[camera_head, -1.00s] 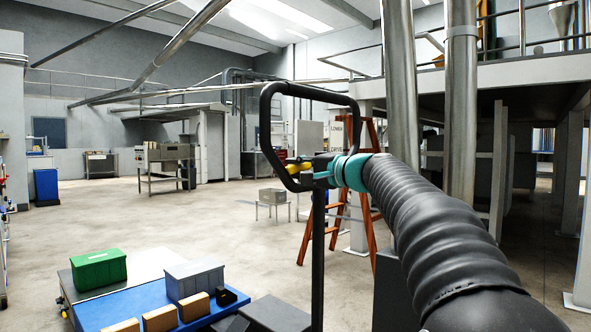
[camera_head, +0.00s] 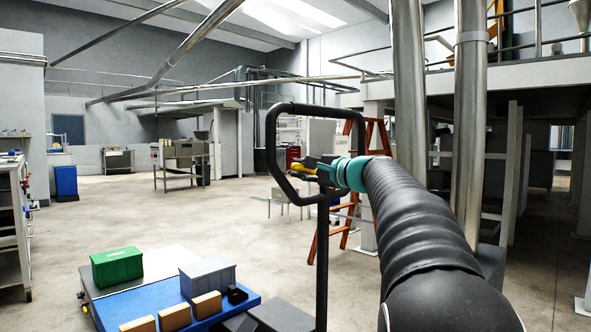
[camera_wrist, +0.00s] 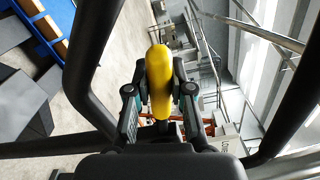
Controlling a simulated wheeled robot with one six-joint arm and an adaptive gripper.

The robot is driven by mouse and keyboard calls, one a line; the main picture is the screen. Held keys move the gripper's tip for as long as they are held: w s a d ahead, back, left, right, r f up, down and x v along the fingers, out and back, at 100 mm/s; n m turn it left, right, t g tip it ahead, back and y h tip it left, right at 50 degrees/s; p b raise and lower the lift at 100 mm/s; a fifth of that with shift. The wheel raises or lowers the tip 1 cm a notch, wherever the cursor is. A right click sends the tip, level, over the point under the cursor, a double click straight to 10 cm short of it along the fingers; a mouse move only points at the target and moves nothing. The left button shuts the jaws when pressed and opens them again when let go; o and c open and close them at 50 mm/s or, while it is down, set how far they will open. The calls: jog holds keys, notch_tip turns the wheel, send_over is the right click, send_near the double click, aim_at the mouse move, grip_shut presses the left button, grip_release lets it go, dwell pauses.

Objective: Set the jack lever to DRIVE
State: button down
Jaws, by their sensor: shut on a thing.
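The yellow jack lever (camera_wrist: 159,80) shows in the wrist view, between the two fingers of my gripper (camera_wrist: 160,92). My gripper is shut on it. The lever sits inside the black loop handle (camera_wrist: 91,60) of the jack, which frames both sides of the wrist view. In the head view the lever's yellow end (camera_head: 308,171) shows at the left of my gripper (camera_head: 318,169), within the loop handle on its upright post. The fingers hide part of the lever, and its pivot is not clear. I cannot read the lever's position.
A blue-topped cart (camera_head: 140,308) at lower left carries a green bin (camera_head: 117,267), a grey bin (camera_head: 207,277) and tan blocks. An orange ladder (camera_head: 381,135) and steel columns (camera_head: 408,80) stand behind my arm. The floor at left centre is open.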

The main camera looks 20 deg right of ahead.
jog(key=c, duration=1.3)
grip_release()
jog(key=shift+d, duration=0.15)
jog(key=v, duration=1.2)
jog(key=shift+f, duration=0.1)
